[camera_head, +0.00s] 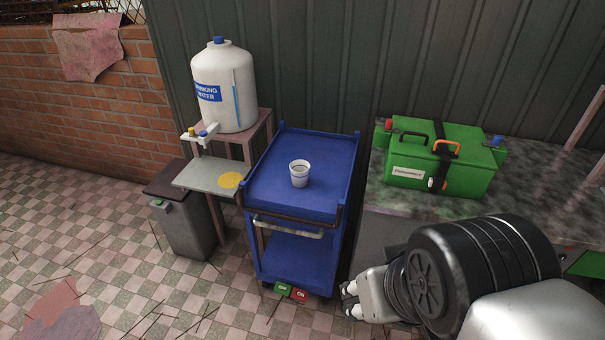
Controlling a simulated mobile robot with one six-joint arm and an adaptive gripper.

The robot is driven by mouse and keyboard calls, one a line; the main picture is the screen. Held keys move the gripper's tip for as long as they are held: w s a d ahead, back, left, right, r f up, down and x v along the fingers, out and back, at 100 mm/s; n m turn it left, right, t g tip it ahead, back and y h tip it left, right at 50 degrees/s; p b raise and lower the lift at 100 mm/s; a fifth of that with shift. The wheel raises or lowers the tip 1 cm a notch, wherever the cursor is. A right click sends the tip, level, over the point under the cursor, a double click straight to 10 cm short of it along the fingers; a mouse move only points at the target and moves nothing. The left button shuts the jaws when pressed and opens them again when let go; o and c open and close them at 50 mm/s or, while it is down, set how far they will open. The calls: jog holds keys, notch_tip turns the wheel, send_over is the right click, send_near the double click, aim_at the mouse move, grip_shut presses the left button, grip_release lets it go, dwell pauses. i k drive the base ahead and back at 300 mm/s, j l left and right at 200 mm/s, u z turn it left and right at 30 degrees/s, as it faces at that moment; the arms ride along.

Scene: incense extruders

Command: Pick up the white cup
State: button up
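The white cup (300,176) stands upright on the top shelf of the blue cart (265,185), a little right of the shelf's middle. Its open rim faces up and nothing touches it. My gripper (348,299) shows only in part, low in the picture at the left end of my arm. It is apart from the cup, below and to the right of it, beside the cart's right side. Its pale finger parts are small and foreshortened, so I cannot tell whether they are open or shut. I see nothing held in it.
A water tank (226,90) on a stand with a tap and side shelf (203,177) is left of the cart, with a grey bin (185,225) below. A green case (440,165) sits on the right counter (395,222).

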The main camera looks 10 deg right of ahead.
aim_at(300, 169)
jog(key=i+l, duration=0.15)
jog(key=i, duration=0.2)
jog(key=i+l, duration=0.15)
jog(key=i, duration=0.25)
jog(key=i+l, duration=0.15)
jog(key=i, duration=0.2)
jog(key=i+u, duration=0.1)
jog(key=u, duration=0.4)
jog(key=i+l+u, duration=0.1)
jog(key=u, duration=0.35)
jog(key=l+u, duration=0.1)
jog(key=u, duration=0.4)
jog(key=i, duration=0.05)
